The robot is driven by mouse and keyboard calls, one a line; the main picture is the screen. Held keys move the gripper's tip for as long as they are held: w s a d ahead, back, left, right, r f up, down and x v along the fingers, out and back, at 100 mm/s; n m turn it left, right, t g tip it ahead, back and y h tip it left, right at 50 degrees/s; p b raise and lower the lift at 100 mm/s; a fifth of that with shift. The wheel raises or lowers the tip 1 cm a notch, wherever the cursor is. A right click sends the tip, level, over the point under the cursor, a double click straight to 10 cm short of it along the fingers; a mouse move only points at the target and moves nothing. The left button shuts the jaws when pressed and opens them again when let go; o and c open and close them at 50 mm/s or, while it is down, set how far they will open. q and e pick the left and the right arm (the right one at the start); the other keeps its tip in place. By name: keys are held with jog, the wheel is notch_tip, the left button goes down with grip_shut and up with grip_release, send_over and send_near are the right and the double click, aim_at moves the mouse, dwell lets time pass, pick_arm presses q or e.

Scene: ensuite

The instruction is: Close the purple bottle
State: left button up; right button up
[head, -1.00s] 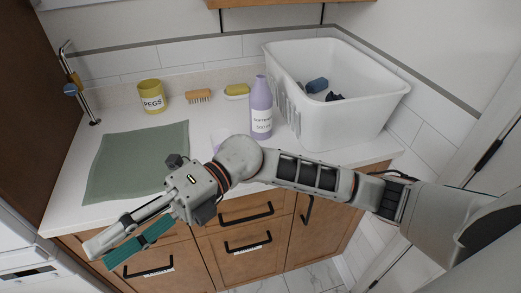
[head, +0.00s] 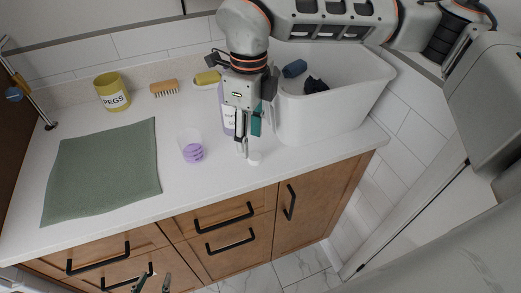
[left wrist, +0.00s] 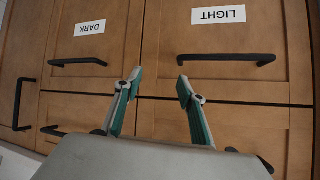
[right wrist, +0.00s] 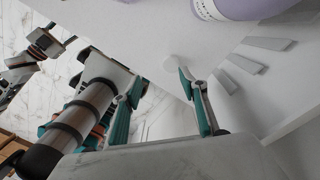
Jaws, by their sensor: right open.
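The purple bottle (head: 228,121) stands upright on the counter, partly hidden behind my right gripper (head: 248,150). Its base shows at the top of the right wrist view (right wrist: 232,8). Its top is hidden by my arm in the head view. A small white cap (head: 254,158) lies on the counter near the front edge, at the right gripper's fingertips. It also shows just beyond the fingertips in the right wrist view (right wrist: 175,62). The right gripper points down, open and empty. My left gripper (head: 152,284) is open and empty in front of the drawers.
A clear cup with purple contents (head: 193,152) stands left of the bottle. A white tub (head: 320,122) stands close on the right. A green cloth (head: 105,170), a yellow PEGS pot (head: 112,92), a brush (head: 164,88) and a yellow sponge (head: 207,77) are farther left.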

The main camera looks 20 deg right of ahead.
aim_at(254, 156)
jog(key=shift+w+d+r, duration=0.35)
jog(key=shift+w+d, duration=0.05)
jog(key=shift+d, duration=0.3)
jog(key=shift+f, duration=1.3)
jog(key=shift+w+f+p, duration=0.15)
jog(key=shift+f+p, duration=0.1)
jog(key=shift+f, duration=1.1)
jog(key=shift+w+f+p, duration=0.1)
jog(key=shift+f+p, duration=0.1)
jog(key=shift+f, duration=1.1)
jog(key=c, duration=0.8)
